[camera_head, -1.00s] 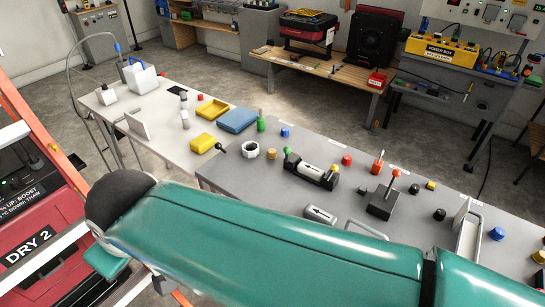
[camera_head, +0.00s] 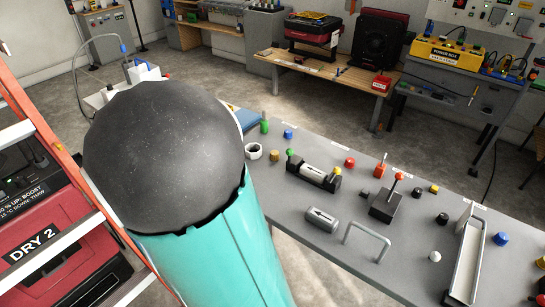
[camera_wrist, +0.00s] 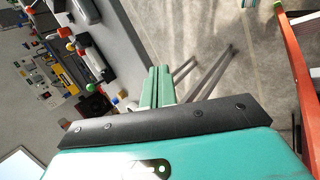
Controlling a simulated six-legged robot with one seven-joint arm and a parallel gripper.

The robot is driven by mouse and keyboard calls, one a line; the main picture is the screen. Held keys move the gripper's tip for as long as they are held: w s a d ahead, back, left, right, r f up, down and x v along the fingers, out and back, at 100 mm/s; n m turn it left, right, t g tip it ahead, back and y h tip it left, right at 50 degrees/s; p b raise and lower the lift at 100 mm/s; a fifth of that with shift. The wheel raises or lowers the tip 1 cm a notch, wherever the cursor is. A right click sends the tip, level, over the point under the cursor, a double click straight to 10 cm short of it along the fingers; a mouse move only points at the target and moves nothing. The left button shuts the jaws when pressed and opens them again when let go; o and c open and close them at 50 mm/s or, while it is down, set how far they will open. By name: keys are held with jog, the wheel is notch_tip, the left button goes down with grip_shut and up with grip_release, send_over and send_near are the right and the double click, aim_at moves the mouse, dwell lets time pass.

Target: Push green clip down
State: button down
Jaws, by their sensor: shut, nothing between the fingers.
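A green-tipped clip (camera_head: 289,152) stands at the left end of a black holder (camera_head: 320,178) on the grey table. My gripper is not visible in the head view.
The grey table (camera_head: 385,245) also holds a red-knobbed lever box (camera_head: 386,204), a grey cylinder with an arrow (camera_head: 321,219), a metal handle (camera_head: 367,238), a white tray (camera_head: 467,265) and several coloured knobs. An orange-framed rack (camera_head: 45,130) stands at left.

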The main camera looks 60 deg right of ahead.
aim_at(289, 157)
jog(key=d+f+g+h, duration=0.1)
jog(key=d+h, duration=0.2)
jog(key=d, duration=0.2)
jog(key=d+f+g+h, duration=0.1)
jog(key=d+g+h, duration=0.1)
jog(key=d+h, duration=0.2)
jog(key=d+f+g+h, duration=0.1)
jog(key=d+h, duration=0.2)
jog(key=d, duration=0.4)
jog(key=shift+w+d+f+m+g, duration=0.1)
jog(key=shift+w+f+m+g, duration=0.05)
jog(key=shift+f+m+g, duration=0.2)
jog(key=shift+w+d+r+h, duration=0.2)
jog(key=shift+d+h, duration=0.2)
jog(key=shift+h, duration=0.3)
jog(key=x, duration=1.4)
